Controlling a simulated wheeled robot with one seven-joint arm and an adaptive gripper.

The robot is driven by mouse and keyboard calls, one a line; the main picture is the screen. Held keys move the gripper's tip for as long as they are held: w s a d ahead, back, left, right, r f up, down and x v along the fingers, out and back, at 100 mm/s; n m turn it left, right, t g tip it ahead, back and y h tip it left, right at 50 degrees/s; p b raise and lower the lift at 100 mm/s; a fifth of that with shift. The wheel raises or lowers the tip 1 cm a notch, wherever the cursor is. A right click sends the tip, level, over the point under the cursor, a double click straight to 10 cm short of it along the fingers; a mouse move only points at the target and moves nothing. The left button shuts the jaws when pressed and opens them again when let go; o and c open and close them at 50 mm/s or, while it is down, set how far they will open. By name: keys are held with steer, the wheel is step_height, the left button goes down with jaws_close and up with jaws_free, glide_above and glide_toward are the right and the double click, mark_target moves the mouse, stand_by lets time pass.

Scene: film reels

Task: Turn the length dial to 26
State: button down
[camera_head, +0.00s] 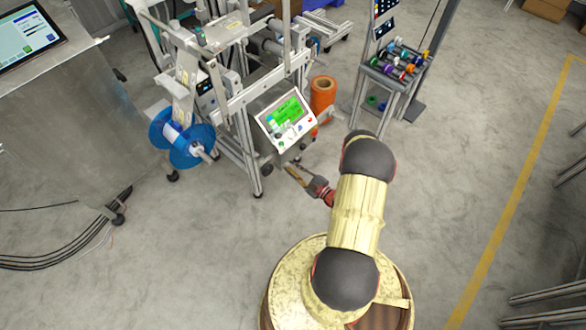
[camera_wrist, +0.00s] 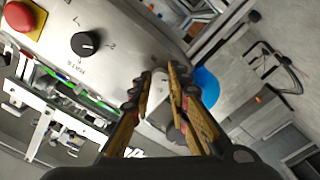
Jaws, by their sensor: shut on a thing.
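The machine's control panel (camera_wrist: 125,40) fills the upper left of the wrist view. On it is a black round dial (camera_wrist: 85,43) with a pale pointer line, beside small printed marks too small to read surely. My gripper (camera_wrist: 161,73) is to the right of this black dial and apart from it. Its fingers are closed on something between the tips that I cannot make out. In the head view my gripper (camera_head: 290,170) is low at the machine's front, below the lit screen (camera_head: 286,112). The number set on any dial is not readable.
A red button (camera_wrist: 23,16) is at the panel's corner. A blue reel (camera_head: 182,143) hangs at the machine's left. An orange spool (camera_head: 322,93) stands behind. A small rack (camera_head: 383,85) with coloured reels is at the right. Open floor lies right of my arm.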

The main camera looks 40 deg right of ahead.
steer(key=c, duration=1.7)
jaws_free()
steer(key=s, duration=0.8)
steer(key=s+d, duration=0.1)
steer(key=s, duration=0.3)
